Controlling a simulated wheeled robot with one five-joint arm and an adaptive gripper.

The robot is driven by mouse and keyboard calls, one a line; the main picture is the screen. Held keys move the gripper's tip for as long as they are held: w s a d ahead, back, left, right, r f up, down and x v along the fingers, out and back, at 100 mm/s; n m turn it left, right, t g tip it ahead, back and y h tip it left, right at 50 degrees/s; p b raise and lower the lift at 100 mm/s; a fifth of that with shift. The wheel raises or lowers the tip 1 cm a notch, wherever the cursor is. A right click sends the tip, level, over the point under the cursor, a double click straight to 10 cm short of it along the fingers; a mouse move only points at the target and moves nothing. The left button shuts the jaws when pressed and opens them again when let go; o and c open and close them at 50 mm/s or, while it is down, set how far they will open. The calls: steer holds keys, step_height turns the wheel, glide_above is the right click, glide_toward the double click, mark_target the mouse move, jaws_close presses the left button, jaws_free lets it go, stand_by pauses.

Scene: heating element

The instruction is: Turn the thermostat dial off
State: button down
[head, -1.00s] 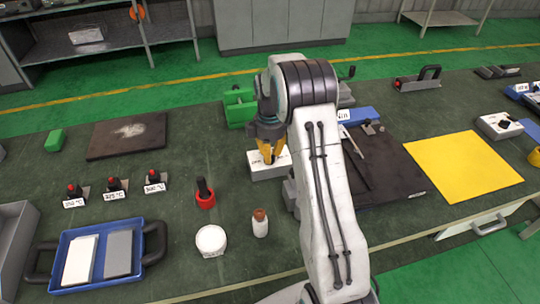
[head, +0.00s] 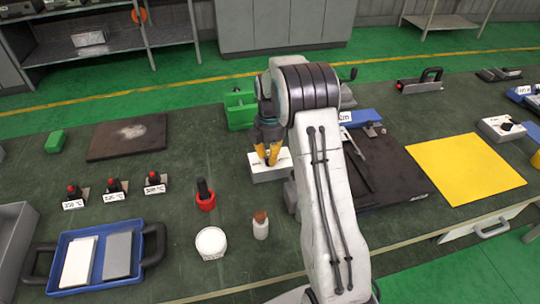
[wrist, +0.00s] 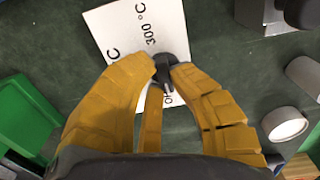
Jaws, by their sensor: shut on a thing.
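The thermostat is a white box (head: 270,174) on the bench, near the middle of the head view. In the wrist view its white top (wrist: 113,24) shows tilted, with a "300 °C" label and parts of other labels. Its dark dial knob (wrist: 166,66) sits between my fingertips. My gripper (head: 268,158) points down over the box with its yellow fingers shut on the dial. It also shows in the wrist view (wrist: 166,70). The fingers hide part of the dial and of the lettering, so I cannot read the dial's setting.
Left of the box stand a red-based black tool (head: 205,197), a white round pot (head: 211,242) and a small bottle (head: 260,226). A green block (head: 239,108) stands just behind. A dark board (head: 395,175) and a yellow mat (head: 464,168) lie to the right.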

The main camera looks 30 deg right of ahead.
steer(key=c, duration=1.1)
jaws_free()
step_height(320, 180, up, 12)
stand_by(0.5)
